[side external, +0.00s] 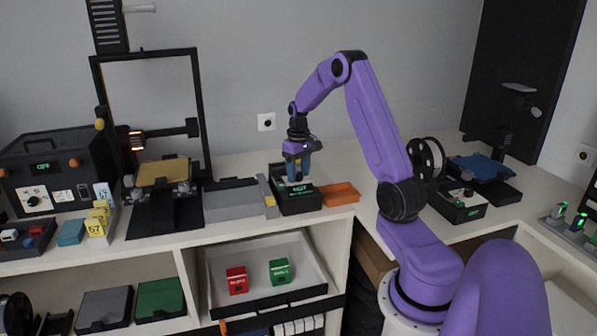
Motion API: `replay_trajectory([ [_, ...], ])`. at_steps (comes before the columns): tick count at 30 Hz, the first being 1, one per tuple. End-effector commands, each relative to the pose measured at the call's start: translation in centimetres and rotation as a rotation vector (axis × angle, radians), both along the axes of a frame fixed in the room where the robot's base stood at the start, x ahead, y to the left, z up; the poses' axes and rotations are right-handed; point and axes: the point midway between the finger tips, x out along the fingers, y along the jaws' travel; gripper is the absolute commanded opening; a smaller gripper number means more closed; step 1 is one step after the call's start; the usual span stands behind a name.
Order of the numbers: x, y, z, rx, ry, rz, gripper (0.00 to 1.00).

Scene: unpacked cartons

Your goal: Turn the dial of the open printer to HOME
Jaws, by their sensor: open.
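The open-frame printer (197,100) stands at the left with a black upright frame and a tan bed (163,172). A black control box (300,205) with small green lettering sits to its right, near the counter's front edge. My gripper (298,178), with blue fingers, points down at the top of this box. Its jaws are open. I cannot tell whether they touch anything. Any dial under them is hidden or too small to make out, and so is its setting.
An orange tray (340,194) lies right of the box, and a grey block (232,203) lies left. A second printer with a blue bed (482,166) and its black control box (460,212) stands right of my arm. A black-and-orange unit (75,163) stands far left.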

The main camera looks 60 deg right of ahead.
Motion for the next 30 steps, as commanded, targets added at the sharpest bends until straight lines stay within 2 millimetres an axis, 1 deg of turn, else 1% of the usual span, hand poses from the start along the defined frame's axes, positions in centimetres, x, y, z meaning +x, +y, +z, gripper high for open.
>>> replay_trajectory([
  [7,-0.01,0.0,-0.09,0.0,0.0,0.0,0.56],
  [8,-0.01,-0.01,-0.09,0.0,0.0,0.0,0.53],
  [9,-0.01,-0.01,-0.08,0.0,0.0,0.0,0.4],
  [11,-0.01,-0.01,-0.07,0.0,0.0,0.0,0.21],
  [12,0.0,-0.01,-0.07,0.0,0.0,0.0,0.08],
  [13,0.0,-0.01,-0.07,0.0,0.0,0.0,0.0],
  [23,0.0,-0.01,-0.03,0.0,0.0,-0.035,0.0],
  [30,0.06,0.03,0.01,0.0,-0.001,-0.168,0.0],
])
